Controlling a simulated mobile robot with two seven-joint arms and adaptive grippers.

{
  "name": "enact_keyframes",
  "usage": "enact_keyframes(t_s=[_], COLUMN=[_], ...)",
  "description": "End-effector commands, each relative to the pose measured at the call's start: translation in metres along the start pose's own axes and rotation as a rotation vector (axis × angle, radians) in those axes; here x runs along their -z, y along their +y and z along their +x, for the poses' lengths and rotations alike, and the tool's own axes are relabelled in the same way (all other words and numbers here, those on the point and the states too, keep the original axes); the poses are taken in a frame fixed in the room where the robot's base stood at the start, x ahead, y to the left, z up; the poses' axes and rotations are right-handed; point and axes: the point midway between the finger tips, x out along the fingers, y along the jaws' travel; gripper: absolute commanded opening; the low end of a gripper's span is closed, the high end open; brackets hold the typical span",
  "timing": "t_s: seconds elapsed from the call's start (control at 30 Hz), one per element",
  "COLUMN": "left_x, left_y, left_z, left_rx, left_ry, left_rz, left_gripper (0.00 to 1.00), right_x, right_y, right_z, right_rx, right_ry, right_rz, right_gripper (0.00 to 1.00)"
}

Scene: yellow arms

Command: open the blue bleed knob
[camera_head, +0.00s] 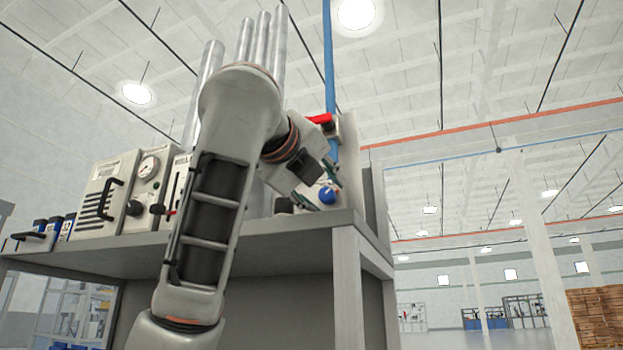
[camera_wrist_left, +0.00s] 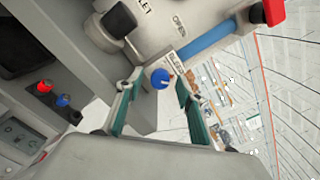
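The blue bleed knob (camera_head: 328,195) is a small round knob with a pale pointer mark, at the right end of the equipment on the bench. In the left wrist view the blue knob (camera_wrist_left: 160,78) sits between the tips of my two teal fingers, with a gap visible at each side. My left gripper (camera_head: 322,186) is open at the knob and comes to it from the left in the head view. In the left wrist view my left gripper (camera_wrist_left: 155,80) hides part of the panel below the knob. My right gripper is in neither view.
A red lever (camera_head: 320,118) and a blue vertical pipe (camera_head: 329,60) are above the knob. The grey bench (camera_head: 290,245) carries instrument boxes with a gauge (camera_head: 148,167) at the left. Metal cylinders (camera_head: 262,40) rise behind my arm. The space right of the bench is open.

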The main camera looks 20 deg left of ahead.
Motion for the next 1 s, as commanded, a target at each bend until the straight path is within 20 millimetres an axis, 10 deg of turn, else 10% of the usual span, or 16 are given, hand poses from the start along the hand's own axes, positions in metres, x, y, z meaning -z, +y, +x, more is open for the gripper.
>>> enact_keyframes(t_s=[1.0], left_x=[-0.002], left_y=[-0.001], left_z=[-0.113], left_rx=[0.004], left_ry=[-0.007], left_rz=[0.001], left_gripper=[0.38], right_x=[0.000], right_y=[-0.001], right_z=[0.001], right_rx=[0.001], right_ry=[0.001], right_rz=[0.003], right_gripper=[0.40])
